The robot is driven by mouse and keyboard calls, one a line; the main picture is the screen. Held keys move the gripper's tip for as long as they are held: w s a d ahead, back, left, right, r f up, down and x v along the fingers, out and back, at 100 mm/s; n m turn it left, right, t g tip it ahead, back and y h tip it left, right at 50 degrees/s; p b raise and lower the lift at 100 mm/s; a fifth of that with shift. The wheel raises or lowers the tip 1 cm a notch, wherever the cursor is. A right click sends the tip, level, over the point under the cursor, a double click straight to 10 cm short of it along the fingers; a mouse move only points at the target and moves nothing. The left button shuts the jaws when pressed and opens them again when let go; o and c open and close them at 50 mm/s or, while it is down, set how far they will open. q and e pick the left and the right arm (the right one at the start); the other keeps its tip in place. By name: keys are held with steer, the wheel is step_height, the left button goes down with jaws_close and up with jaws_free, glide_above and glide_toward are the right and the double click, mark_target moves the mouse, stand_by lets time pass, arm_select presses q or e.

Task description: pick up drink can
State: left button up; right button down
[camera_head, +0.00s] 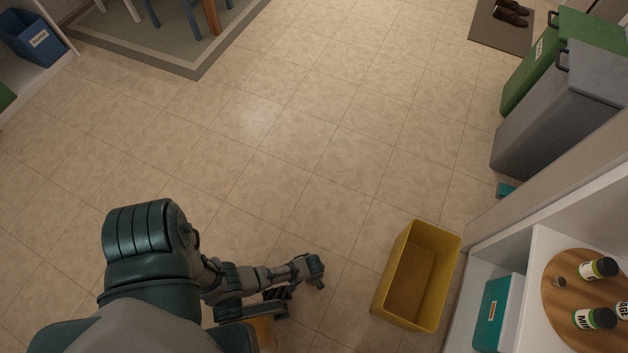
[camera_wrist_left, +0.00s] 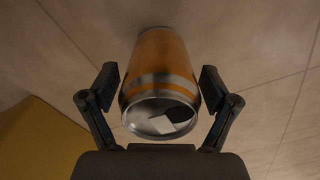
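The drink can (camera_wrist_left: 160,75) is orange with pale silver bands and a silver end that faces the left wrist camera. In that view it sits between the two dark fingers of my left gripper (camera_wrist_left: 158,82). The fingers are spread, one on each side, with a narrow gap between each finger and the can. In the head view only a bit of orange, which looks like the can (camera_head: 265,333), shows below my left arm; the rest is hidden. My right gripper is not in view.
A yellow open bin (camera_head: 445,270) stands on the tiled floor right of my arm; its yellow (camera_wrist_left: 35,140) also shows in the wrist view. A white shelf (camera_head: 530,270) holds a teal box (camera_head: 497,312) and a round wooden tray (camera_head: 560,320) with bottles. The middle floor is clear.

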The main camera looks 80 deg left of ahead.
arm_select(q)
steer(key=shift+d, duration=0.1)
steer(key=c, duration=0.7)
steer(key=shift+c, duration=0.2)
